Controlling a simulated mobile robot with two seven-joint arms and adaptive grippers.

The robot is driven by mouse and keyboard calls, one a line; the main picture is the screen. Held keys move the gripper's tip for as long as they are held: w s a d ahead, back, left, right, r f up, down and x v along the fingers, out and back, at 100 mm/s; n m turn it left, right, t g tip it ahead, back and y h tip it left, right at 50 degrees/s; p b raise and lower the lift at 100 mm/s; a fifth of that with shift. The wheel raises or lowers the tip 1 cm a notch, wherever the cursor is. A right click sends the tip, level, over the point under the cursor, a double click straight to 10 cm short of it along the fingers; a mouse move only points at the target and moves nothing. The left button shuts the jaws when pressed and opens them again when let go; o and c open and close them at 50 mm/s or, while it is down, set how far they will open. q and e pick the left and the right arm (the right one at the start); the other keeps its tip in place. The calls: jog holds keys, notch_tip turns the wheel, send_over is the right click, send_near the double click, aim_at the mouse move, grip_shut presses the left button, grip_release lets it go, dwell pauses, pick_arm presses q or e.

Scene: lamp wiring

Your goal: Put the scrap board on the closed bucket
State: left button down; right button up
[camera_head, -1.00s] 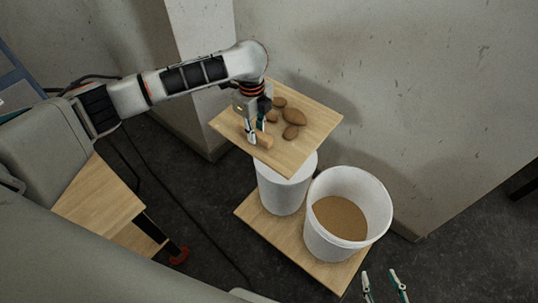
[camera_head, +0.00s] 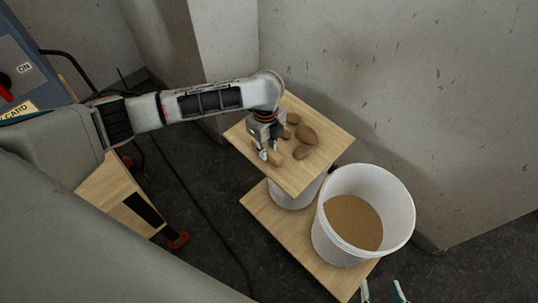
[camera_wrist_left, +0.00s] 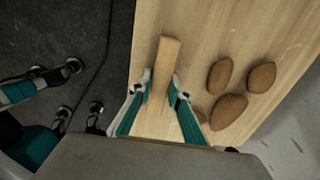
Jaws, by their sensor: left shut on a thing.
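The scrap board (camera_head: 310,172) is a light wooden square with several brown rounded lumps and a small wooden block on it. My left gripper (camera_head: 268,156) is shut on that block (camera_head: 276,158); the block also shows between the fingers in the left wrist view (camera_wrist_left: 168,60). The board looks level and lies over the closed white bucket (camera_head: 292,195), hiding its top and most of its side. I cannot tell whether the board touches the bucket. My right gripper (camera_head: 383,292) shows only two fingertips, apart with nothing between them, at the bottom edge.
An open white bucket (camera_head: 333,240) with brown grainy contents stands close to the right of the closed one. Both stand on a wooden base board (camera_head: 275,228). A wall (camera_head: 430,100) rises behind. A dark cable (camera_head: 205,225) crosses the floor on the left.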

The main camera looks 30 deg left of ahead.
pick_arm(q)
notch_tip(320, 180, down, 4)
jog(key=shift+s+f+b, duration=0.1)
jog(key=shift+s+b, duration=0.05)
jog(key=shift+b, duration=0.65)
jog(key=shift+w+r, duration=0.2)
jog(key=shift+f, duration=0.1)
pick_arm(e)
jog(key=shift+w+a+r, duration=0.25)
jog(key=shift+a, duration=0.2)
jog(key=shift+w+a+r, duration=0.2)
jog(key=shift+a+r, duration=0.05)
jog(key=shift+a, duration=0.2)
pick_arm(q)
jog(key=c, duration=1.9)
grip_release()
jog(key=shift+s+f, duration=0.1)
pick_arm(e)
jog(key=shift+s+d+f, duration=0.15)
jog(key=shift+s+f, duration=0.05)
